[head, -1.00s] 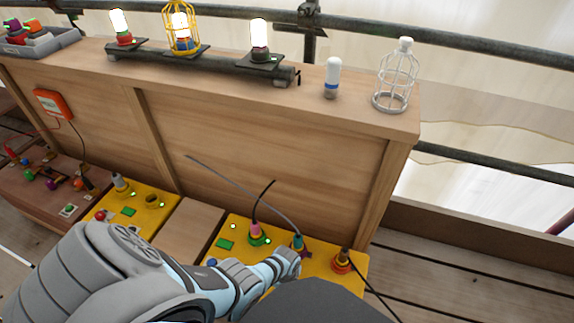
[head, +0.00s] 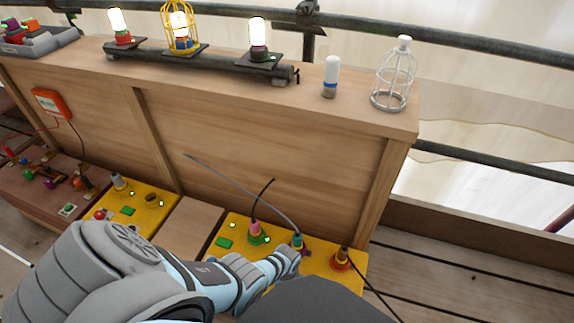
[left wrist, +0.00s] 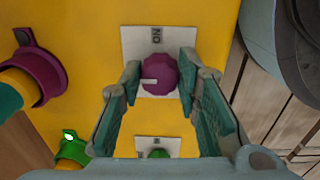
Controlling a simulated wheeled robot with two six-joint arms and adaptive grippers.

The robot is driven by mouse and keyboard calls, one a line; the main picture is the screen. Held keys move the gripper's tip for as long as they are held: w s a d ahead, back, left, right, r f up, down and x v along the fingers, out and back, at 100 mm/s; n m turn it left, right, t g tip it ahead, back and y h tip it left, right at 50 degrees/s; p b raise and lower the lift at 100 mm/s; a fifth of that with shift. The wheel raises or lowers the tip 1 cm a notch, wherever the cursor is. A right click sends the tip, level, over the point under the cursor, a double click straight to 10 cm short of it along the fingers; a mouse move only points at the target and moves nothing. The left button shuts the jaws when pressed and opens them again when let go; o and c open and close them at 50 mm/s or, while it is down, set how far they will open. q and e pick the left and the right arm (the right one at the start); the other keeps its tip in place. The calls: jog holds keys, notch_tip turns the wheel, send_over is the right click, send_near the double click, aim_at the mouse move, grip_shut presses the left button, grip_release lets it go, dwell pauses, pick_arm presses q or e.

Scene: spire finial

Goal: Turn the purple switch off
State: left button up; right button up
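The purple switch is a round ridged knob (left wrist: 158,74) with a pale pointer mark, on a white plate (left wrist: 138,42) fixed to the yellow panel (left wrist: 90,40). The plate's visible label reads "ON". My left gripper (left wrist: 158,82) shows in the left wrist view with its green-padded fingers apart, one on each side of the knob. I cannot tell whether the pads touch it. In the head view my left gripper (head: 290,258) is over the right yellow panel (head: 340,284), and the knob is hidden there. My right gripper is not in view.
A teal plug (head: 297,240), a pink plug (head: 254,228) and an orange-collared socket (head: 341,260) with cables stand close by. A green-knobbed switch (left wrist: 158,154) sits near the purple one. Lit lamps (head: 258,33) and a white cage (head: 394,75) stand on the wooden ledge.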

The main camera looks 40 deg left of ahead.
pick_arm(q)
jog(key=o, duration=0.4)
jog(key=shift+o, duration=0.2)
notch_tip(320, 180, up, 12)
jog(key=shift+s, duration=0.3)
dwell(0.3)
